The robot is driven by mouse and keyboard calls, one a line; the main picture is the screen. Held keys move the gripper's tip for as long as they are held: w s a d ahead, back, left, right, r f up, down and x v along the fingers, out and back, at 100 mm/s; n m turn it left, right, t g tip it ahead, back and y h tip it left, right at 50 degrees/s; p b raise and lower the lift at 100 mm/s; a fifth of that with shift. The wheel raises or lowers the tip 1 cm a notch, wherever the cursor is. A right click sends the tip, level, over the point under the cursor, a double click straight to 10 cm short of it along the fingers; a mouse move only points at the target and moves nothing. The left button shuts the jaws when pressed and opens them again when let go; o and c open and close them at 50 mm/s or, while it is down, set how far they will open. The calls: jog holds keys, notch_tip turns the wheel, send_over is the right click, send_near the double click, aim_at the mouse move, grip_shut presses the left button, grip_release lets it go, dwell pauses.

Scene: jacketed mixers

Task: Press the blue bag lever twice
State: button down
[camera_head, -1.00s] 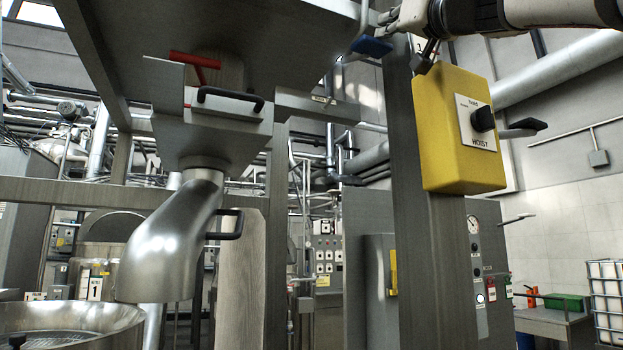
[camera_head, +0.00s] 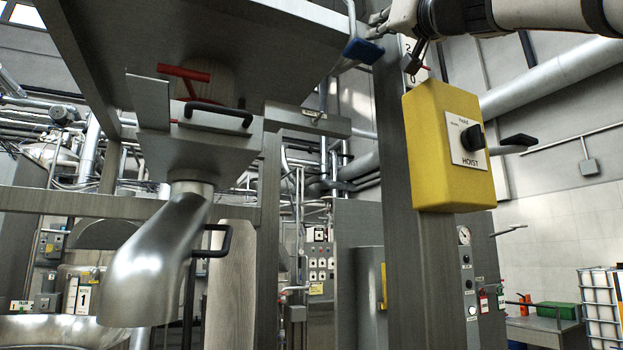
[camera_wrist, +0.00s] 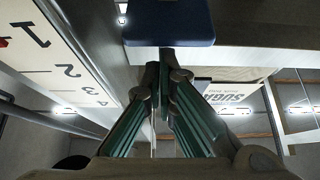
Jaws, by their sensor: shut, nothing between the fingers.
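The blue bag lever (camera_head: 363,51) is a blue pad on a pale rod, hanging by the right end of the steel hopper at the top of the head view. In the wrist view the blue pad (camera_wrist: 170,24) fills the top middle, just beyond my fingertips. My gripper (camera_head: 378,20) is just above and right of the pad in the head view, partly cut by the top edge. In the wrist view my gripper (camera_wrist: 165,62) is shut and empty, its tips close to the pad's lower edge. I cannot tell whether they touch.
A steel post (camera_head: 396,140) stands right below my gripper, carrying the yellow hoist box (camera_head: 425,150) with a black knob. The hopper (camera_head: 235,40) has a red handle (camera_head: 184,73). A numbered scale (camera_wrist: 62,60) and sugar label (camera_wrist: 228,92) show in the wrist view.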

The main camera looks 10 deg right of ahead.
jog(key=r+b+v, duration=0.1)
jog(key=b+v, duration=0.4)
jog(key=v, duration=0.5)
jog(key=shift+s, duration=0.3)
jog(key=shift+d, duration=0.1)
